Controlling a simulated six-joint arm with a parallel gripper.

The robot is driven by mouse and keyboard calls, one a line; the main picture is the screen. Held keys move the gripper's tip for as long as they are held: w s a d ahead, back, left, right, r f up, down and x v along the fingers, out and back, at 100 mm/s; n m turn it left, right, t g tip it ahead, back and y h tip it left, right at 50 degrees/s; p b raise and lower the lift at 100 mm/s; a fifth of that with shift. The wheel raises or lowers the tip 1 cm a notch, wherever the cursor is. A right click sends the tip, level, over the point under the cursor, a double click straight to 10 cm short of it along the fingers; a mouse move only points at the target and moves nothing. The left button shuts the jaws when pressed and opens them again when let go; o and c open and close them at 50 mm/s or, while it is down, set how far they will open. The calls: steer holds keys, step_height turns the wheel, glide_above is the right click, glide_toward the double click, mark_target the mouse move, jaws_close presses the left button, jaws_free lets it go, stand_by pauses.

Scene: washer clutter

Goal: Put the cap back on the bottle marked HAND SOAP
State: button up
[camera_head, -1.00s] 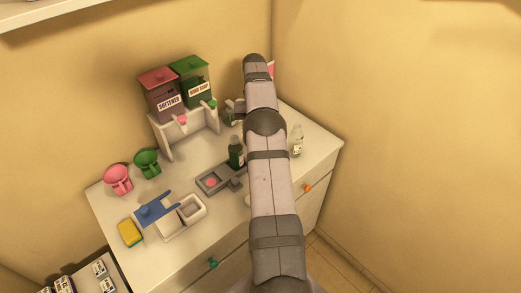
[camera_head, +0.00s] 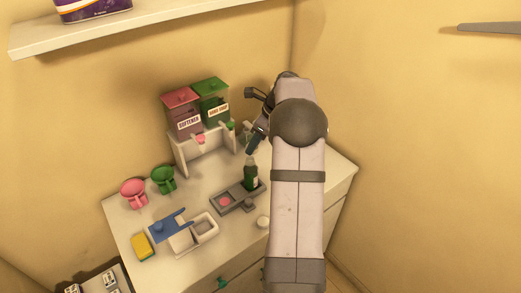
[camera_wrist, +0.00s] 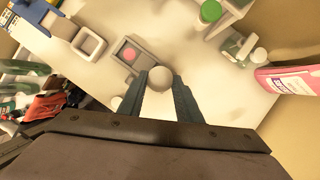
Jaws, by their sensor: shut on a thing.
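My gripper (camera_head: 257,141) points down above a dark green bottle (camera_head: 251,177), which stands upright in a grey tray (camera_head: 229,206). The bottle has a pale label too small to read. In the wrist view my gripper (camera_wrist: 163,84) is shut on a round pale grey thing that looks like a cap (camera_wrist: 160,77). It hides what is directly below it. In the head view I cannot tell whether the cap touches the bottle.
A pink SOFTENER dispenser (camera_head: 181,98) stands beside the green one. A white ball-like thing (camera_head: 263,222) lies near the tray. A clear bottle (camera_wrist: 239,46) stands nearby.

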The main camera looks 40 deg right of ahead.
steer(key=shift+w+a+r+m+t+h, duration=0.15)
steer(key=shift+w+r+m+h, duration=0.25)
steer(key=shift+m, duration=0.45)
steer(key=shift+w+r+m+t+h, duration=0.15)
steer(key=shift+w+r+m+h, duration=0.2)
steer(key=shift+m, duration=0.5)
steer(key=shift+f, duration=0.15)
step_height(320, 180, down, 4)
steer(key=b, duration=0.5)
steer(key=shift+f, duration=0.85)
steer(key=shift+f+p, duration=0.1)
steer(key=shift+p, duration=0.5)
steer(key=shift+f+p, duration=0.6)
steer(key=shift+f, duration=0.35)
stand_by(2.4)
steer(key=o, duration=1.5)
